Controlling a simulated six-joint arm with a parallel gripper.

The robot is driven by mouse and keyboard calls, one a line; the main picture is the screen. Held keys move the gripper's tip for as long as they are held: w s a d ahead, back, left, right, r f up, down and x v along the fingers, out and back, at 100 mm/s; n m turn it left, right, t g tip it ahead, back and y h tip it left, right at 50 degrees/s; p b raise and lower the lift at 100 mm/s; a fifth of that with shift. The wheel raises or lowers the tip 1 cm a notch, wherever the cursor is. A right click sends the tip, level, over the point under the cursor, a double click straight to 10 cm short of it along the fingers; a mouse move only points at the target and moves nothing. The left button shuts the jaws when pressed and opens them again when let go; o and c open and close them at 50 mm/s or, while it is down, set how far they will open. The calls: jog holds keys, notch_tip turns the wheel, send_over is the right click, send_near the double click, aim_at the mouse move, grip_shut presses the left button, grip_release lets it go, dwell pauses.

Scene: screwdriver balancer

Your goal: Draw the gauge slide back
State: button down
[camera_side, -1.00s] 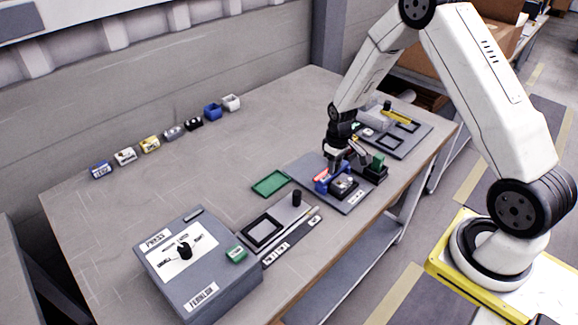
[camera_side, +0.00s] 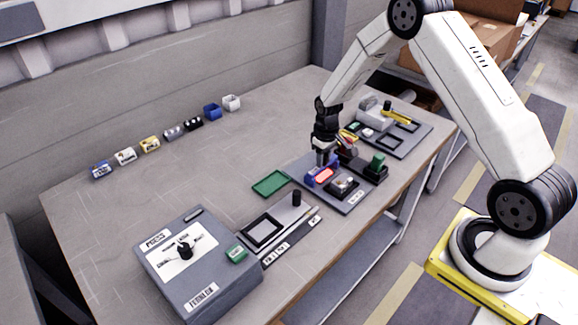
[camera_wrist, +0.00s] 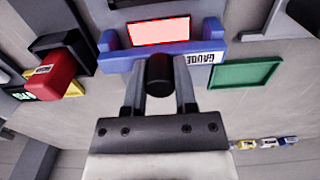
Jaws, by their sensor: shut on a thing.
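The gauge is a blue block (camera_side: 309,181) with a red window (camera_side: 323,175), on the left side of a grey fixture plate (camera_side: 351,207). In the wrist view the blue body (camera_wrist: 118,60) carries a GAUGE label, and its red window (camera_wrist: 160,30) faces me. My gripper (camera_wrist: 160,85) is shut on a black round knob (camera_wrist: 160,68) at the near side of the blue body. In the side view my gripper (camera_side: 322,160) points down behind the gauge, and the knob is hidden there.
A dark block with a green piece (camera_side: 377,161) stands right of the gauge. A red block (camera_wrist: 48,76) is close at left in the wrist view. An empty green tray (camera_side: 271,183) lies left. A grey control box (camera_side: 200,265) is at front.

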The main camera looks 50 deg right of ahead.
jog(key=shift+w+f, duration=0.15)
jog(key=shift+w, duration=1.2)
jog(key=shift+w+f, duration=0.15)
jog(key=shift+w, duration=1.2)
jog(key=shift+c, duration=1.6)
grip_release()
jog(key=shift+w, duration=0.1)
jog(key=shift+a, duration=0.2)
jog(key=shift+r, duration=0.1)
notch_tip(320, 180, up, 7)
jog(key=shift+d, duration=0.2)
jog(key=shift+w+r, duration=0.1)
